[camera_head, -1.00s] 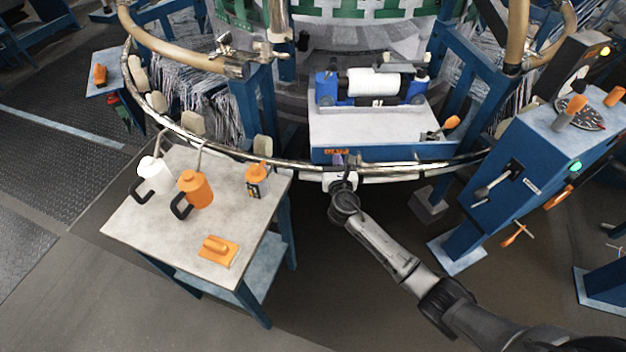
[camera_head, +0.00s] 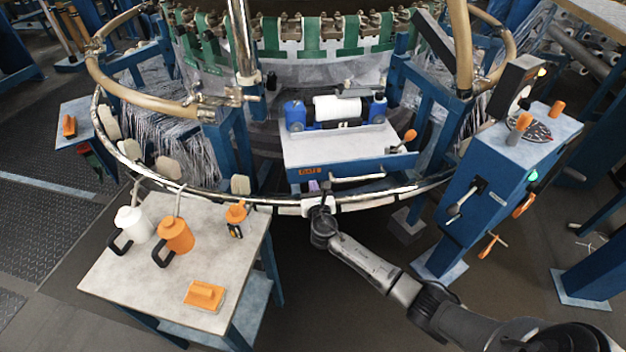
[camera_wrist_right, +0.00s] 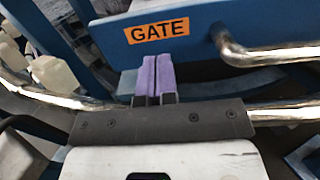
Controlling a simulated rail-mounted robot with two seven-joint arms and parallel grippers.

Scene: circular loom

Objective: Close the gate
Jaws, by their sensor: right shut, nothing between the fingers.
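The gate is a blue front panel (camera_head: 345,168) with an orange GATE label (camera_head: 309,171), below a pale top at the loom's front. A metal bar handle (camera_head: 358,179) is fixed to it, right of the label. In the right wrist view the label (camera_wrist_right: 160,32) and handle (camera_wrist_right: 260,52) are close ahead. My right gripper (camera_head: 314,186) is just below the label, at the round metal rail. Its purple fingers (camera_wrist_right: 152,64) are shut together and empty, left of the handle. I cannot tell whether they touch the panel. My left gripper is not in view.
A white-and-blue roller unit (camera_head: 337,110) sits on the pale top. A curved metal rail (camera_head: 410,191) runs along the front. A table (camera_head: 150,275) with jugs stands at left; a blue control stand (camera_head: 500,185) is at right.

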